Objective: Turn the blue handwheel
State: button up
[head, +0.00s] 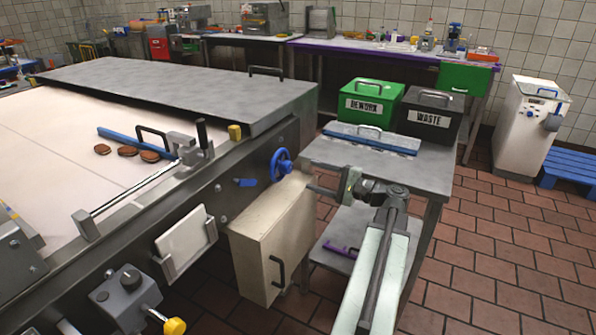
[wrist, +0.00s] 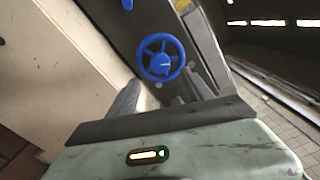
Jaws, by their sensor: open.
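The blue handwheel (head: 281,161) is mounted on the side of the grey conveyor machine, near its right end in the head view.
A cream cabinet (head: 272,240) with a black handle hangs just below the wheel. A blue lever (head: 245,182) sits left of it. A steel table (head: 425,174) with green and black bins stands at right. Three brown sandwiches lie on the belt (head: 60,150).

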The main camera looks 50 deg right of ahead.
aim_at(290, 168)
jog(key=w+n, duration=0.2)
jog(key=n, duration=0.5)
jog(key=w+a+n, duration=0.1)
jog(key=w+n, duration=0.2)
jog(key=n, duration=0.5)
jog(key=w+a+n, duration=0.1)
jog(key=w+n, duration=0.2)
jog(key=n, duration=0.5)
jog(key=shift+w+a+r, duration=0.15)
jog(key=shift+w+r, duration=0.05)
jog(key=shift+w, duration=0.05)
grip_shut()
